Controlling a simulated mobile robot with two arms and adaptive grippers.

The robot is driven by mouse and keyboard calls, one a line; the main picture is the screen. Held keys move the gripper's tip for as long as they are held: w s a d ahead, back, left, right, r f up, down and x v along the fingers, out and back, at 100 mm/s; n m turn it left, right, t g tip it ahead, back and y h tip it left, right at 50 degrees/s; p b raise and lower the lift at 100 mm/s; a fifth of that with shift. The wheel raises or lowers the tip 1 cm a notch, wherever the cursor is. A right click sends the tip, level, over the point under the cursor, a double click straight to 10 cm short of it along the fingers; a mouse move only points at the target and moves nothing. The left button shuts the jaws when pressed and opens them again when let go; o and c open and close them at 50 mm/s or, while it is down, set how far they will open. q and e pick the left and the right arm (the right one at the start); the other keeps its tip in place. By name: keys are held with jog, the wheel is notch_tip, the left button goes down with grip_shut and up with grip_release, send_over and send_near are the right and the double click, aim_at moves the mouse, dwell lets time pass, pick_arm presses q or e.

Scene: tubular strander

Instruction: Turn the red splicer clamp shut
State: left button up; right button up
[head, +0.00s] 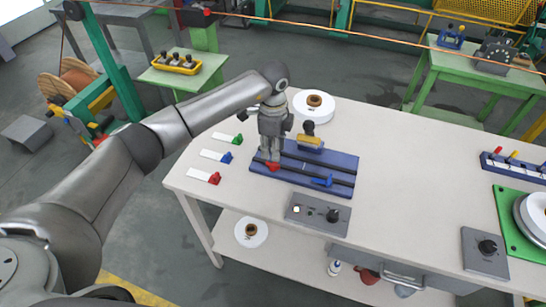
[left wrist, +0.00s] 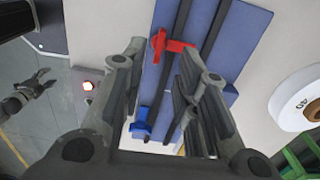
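The red splicer clamp (head: 272,166) sits on the blue splicer block (head: 335,187), at its left part in the head view. In the left wrist view the red clamp (left wrist: 172,46) shows as a T-shaped handle, its long arm lying across the dark rails. My left gripper (head: 270,155) points down right above it. In the left wrist view its fingers (left wrist: 163,55) are apart, with the clamp showing between and beyond the tips; I cannot tell whether they touch it. A blue clamp (head: 323,181) is on the same block. My right gripper (left wrist: 38,86) shows small, fingers apart, over the floor.
A yellow-and-black handled tool (head: 310,137) stands at the block's back edge. A grey control box (head: 318,214) lies in front. White label strips with green, blue and red clips (head: 205,176) lie left. A white spool (head: 313,106) stands behind.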

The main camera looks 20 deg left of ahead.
aim_at(273, 163)
pick_arm(q)
notch_tip(273, 163, up, 6)
jog(key=shift+f, duration=0.1)
dwell(0.6)
